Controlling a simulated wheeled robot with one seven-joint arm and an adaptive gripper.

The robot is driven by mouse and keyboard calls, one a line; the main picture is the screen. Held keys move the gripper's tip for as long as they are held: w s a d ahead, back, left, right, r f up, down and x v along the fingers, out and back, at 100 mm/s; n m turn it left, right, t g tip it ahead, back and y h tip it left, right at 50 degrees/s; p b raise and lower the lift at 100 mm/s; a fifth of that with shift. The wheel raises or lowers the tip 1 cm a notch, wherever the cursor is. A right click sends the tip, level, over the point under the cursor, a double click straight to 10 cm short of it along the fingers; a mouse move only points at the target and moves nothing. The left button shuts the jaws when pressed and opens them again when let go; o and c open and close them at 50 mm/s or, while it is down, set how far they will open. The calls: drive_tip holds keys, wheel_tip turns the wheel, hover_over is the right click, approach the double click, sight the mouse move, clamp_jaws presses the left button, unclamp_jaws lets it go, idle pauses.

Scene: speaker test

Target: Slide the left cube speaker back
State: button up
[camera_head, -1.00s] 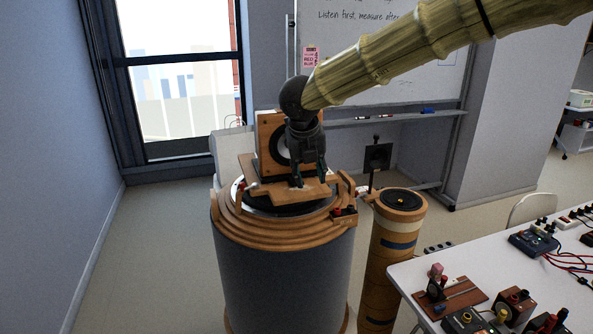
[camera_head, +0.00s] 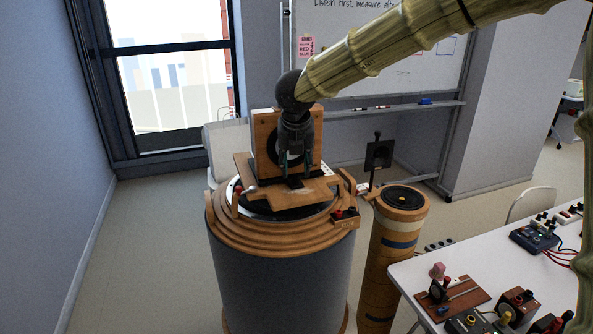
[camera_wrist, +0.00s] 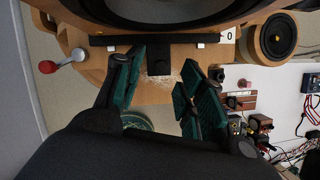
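A wooden cube speaker (camera_head: 262,133) with a dark round driver stands on a wooden plate (camera_head: 300,196) atop a large grey drum (camera_head: 280,265). My gripper (camera_head: 294,172) points down in front of the speaker's face and hides part of it. In the wrist view, my gripper (camera_wrist: 161,88) has its two green-padded fingers apart. A small black tab (camera_wrist: 160,60) projects from a black bar (camera_wrist: 115,40) at the speaker's foot and lies between the fingers in the picture. I cannot tell whether the fingers touch it. No second cube speaker is clear.
A red-knobbed lever (camera_wrist: 48,66) sits left of the plate. A wooden cylinder (camera_head: 398,235) with a round driver on top stands right of the drum. A black square panel on a stand (camera_head: 378,154) is behind it. A white table (camera_head: 410,275) with electrical parts fills the lower right.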

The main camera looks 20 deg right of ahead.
sight(297, 175)
drive_tip(key=shift+w+d+f, duration=0.15)
drive_tip(key=shift+d+f, duration=0.1)
drive_tip(key=shift+f, duration=0.6)
drive_tip(key=shift+p+x, duration=0.35)
drive_tip(key=shift+x, duration=0.65)
drive_tip(key=shift+r, duration=0.1)
clamp_jaws()
